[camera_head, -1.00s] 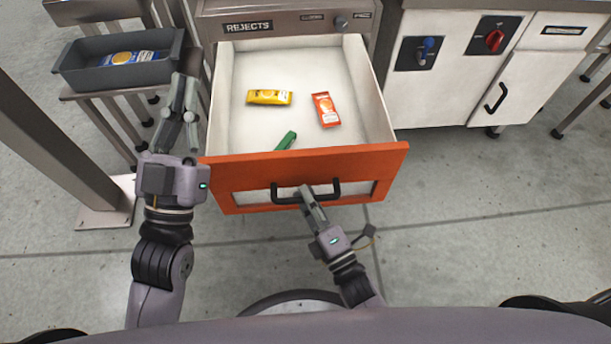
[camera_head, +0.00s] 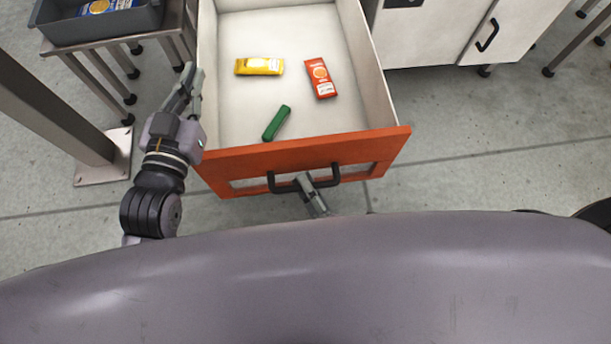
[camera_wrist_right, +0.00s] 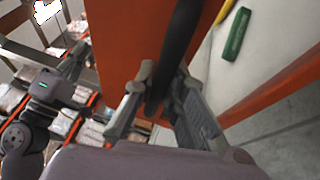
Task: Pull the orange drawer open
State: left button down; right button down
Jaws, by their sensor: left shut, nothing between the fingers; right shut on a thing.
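The orange drawer (camera_head: 300,151) stands well open in the head view, its orange front facing me and its white inside showing. A black bar handle (camera_head: 334,176) is fixed across its front. My right gripper (camera_head: 304,182) is shut on this handle; the right wrist view shows the dark bar (camera_wrist_right: 176,55) between the fingers (camera_wrist_right: 165,88). Inside the drawer lie a yellow packet (camera_head: 259,66), an orange-red packet (camera_head: 320,78) and a green bar-shaped item (camera_head: 277,123). My left gripper (camera_head: 190,75) is shut and empty, beside the drawer's left side.
A dark grey tray (camera_head: 97,28) with a blue packet (camera_head: 108,7) rests on a metal stand at the upper left. A metal post (camera_head: 50,110) stands left of my left arm. A white cabinet (camera_head: 440,35) is right of the drawer.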

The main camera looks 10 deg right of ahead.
jog(key=c, duration=1.6)
grip_release()
jog(key=shift+s, duration=0.15)
jog(key=v, duration=1.2)
